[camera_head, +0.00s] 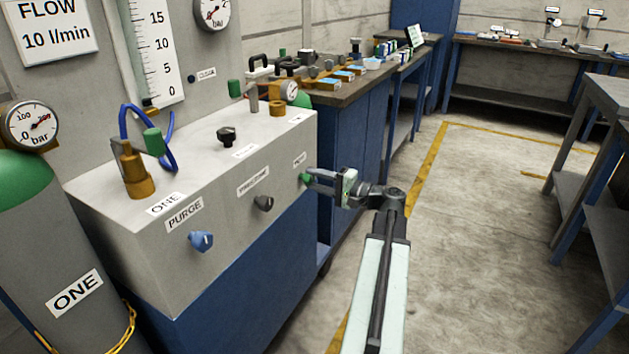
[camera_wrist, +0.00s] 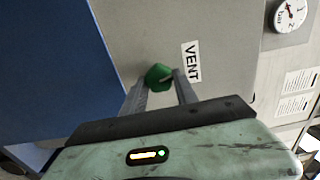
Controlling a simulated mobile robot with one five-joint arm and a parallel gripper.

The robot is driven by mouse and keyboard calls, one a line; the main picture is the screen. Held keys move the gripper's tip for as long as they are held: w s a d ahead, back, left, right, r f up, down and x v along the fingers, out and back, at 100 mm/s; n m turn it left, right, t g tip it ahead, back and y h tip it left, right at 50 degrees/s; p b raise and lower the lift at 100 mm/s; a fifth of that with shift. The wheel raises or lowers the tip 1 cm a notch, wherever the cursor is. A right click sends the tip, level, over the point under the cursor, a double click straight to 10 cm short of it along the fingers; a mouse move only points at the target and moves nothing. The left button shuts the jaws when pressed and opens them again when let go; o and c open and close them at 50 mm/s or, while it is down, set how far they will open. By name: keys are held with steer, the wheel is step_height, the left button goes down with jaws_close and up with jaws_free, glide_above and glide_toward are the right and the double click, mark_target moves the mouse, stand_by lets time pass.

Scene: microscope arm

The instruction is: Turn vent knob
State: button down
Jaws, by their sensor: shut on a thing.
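The green vent knob (camera_head: 306,179) sits near the right end of the front face of the grey panel box (camera_head: 225,205). In the wrist view the knob (camera_wrist: 158,77) is beside the VENT label (camera_wrist: 191,61). My gripper (camera_head: 312,179) reaches it from the right, and in the wrist view its two fingers (camera_wrist: 160,88) are on either side of the knob, shut on it. The fingers cover part of the knob's sides.
A blue PURGE knob (camera_head: 201,240) and a dark knob (camera_head: 264,203) are on the same face. A green-topped cylinder (camera_head: 60,240) stands at the left. A blue-sided workbench (camera_head: 350,130) stands behind.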

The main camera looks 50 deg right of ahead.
steer(key=shift+s+f+m, duration=0.1)
steer(key=shift+f+m, duration=0.05)
steer(key=shift+m, duration=1.35)
steer(key=c, duration=0.9)
jaws_free()
steer(key=shift+c, duration=0.2)
steer(key=v, duration=0.7)
steer(key=shift+s, duration=0.4)
steer(key=shift+d, duration=0.1)
